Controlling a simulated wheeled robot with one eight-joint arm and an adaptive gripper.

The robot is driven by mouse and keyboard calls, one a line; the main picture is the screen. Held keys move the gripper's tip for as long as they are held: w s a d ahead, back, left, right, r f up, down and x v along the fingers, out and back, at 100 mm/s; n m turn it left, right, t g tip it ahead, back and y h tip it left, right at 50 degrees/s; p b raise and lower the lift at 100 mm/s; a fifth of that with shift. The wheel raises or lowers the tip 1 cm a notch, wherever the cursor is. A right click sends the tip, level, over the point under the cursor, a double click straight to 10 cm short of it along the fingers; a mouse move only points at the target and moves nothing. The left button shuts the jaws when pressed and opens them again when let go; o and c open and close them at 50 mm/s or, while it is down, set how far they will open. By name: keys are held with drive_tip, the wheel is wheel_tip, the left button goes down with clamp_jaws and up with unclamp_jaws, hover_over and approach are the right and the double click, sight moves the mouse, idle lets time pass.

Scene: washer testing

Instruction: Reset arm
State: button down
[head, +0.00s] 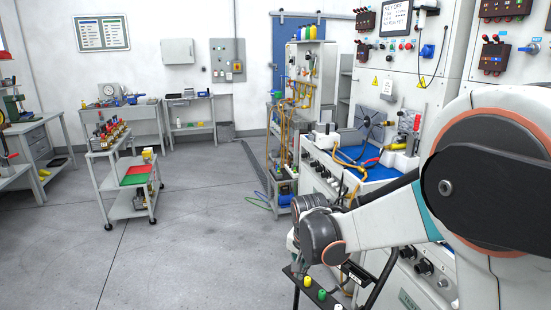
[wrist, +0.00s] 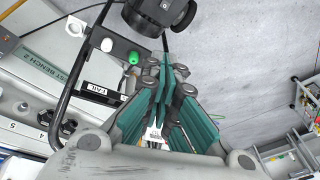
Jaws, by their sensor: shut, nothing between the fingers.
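My gripper (wrist: 166,70) shows in the wrist view with its teal-sided fingers together and nothing between them. It hangs over the grey floor, beside a panel edge marked "TEST BENCH 2" (wrist: 62,58). A small tray with a green knob (wrist: 134,57) and a white piece is close to the left of the fingertips; I cannot tell the exact gap. In the head view my white arm spans the right side, in front of the test bench (head: 415,275). My fingers cannot be made out there.
The bench's blue work surface (head: 372,173) holds a dark round fixture and hoses. A tray with yellow and green knobs (head: 320,294) sticks out near my arm. A wheeled cart (head: 133,206) with red and green trays stands left. The floor (head: 190,220) between is open.

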drive_tip(key=s+d+r+n+t, duration=0.25)
drive_tip(key=s+d+r, duration=0.55)
drive_tip(key=s+r, duration=0.4)
drive_tip(key=s+d+n+t, duration=0.1)
drive_tip(key=s+d+n, duration=0.1)
drive_tip(key=s, duration=0.5)
drive_tip(key=s+d+r+n+t, duration=0.1)
drive_tip(key=s+d+n, duration=0.1)
drive_tip(key=s, duration=0.5)
drive_tip(key=shift+s+d+r, duration=0.25)
drive_tip(key=shift+s+r, duration=0.05)
drive_tip(key=shift+s, duration=0.05)
